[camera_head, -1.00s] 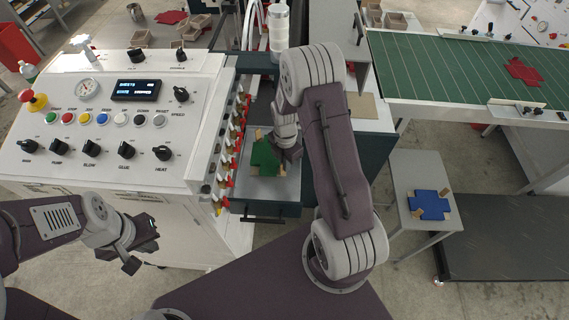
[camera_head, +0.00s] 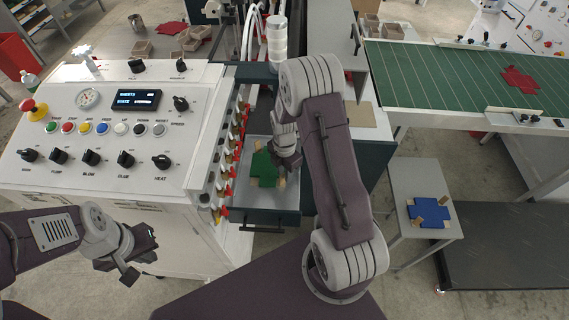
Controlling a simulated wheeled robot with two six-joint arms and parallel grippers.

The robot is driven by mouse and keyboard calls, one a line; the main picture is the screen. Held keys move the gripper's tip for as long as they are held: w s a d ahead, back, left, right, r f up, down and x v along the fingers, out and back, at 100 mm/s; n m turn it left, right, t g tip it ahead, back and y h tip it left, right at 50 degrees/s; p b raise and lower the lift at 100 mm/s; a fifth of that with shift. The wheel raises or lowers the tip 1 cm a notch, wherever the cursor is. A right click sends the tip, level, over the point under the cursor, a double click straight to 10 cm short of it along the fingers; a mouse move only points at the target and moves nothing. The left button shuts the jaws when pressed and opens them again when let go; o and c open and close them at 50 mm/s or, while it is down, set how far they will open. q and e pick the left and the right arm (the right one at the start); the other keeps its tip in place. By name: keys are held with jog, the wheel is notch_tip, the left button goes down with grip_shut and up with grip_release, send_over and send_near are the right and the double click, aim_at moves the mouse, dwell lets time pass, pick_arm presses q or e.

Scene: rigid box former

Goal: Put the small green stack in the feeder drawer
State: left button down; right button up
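The small green stack (camera_head: 264,166), cross-shaped, lies in the open feeder drawer (camera_head: 262,199) with tan blocks at its edges. My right gripper (camera_head: 288,166) is over the stack's right side, pointing down. Its fingers are small and partly hidden by my own arm, so I cannot tell whether they are open or touching the stack. My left gripper (camera_head: 140,262) is at the lower left, away from the drawer, in front of the control panel; its fingers look spread and empty.
A control panel (camera_head: 100,125) with knobs and buttons stands at left. A row of red-handled valves (camera_head: 228,165) borders the drawer's left side. At right are a green conveyor (camera_head: 440,75) with a red sheet stack (camera_head: 521,79), and a small table (camera_head: 404,180) with a blue stack (camera_head: 429,212).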

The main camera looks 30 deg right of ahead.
notch_tip(320, 180, up, 11)
jog(key=b, duration=0.1)
jog(key=s+a+m, duration=0.2)
jog(key=s+m, duration=0.2)
jog(key=m, duration=0.2)
jog(key=s+a+m, duration=0.3)
jog(key=s+m, duration=0.1)
jog(key=m, duration=0.3)
jog(key=s+a+m+t, duration=0.1)
jog(key=s+a+m, duration=0.1)
jog(key=s+m, duration=0.2)
jog(key=shift+a+m, duration=0.2)
jog(key=shift+m, duration=1)
jog(key=shift+s+a+f+m, duration=0.15)
jog(key=shift+s+m, duration=0.3)
jog(key=shift+m, duration=0.35)
jog(key=shift+w, duration=0.1)
notch_tip(320, 180, down, 6)
jog(key=b, duration=0.6)
jog(key=shift+r, duration=0.2)
jog(key=shift+r+p, duration=0.4)
jog(key=shift+p, duration=0.05)
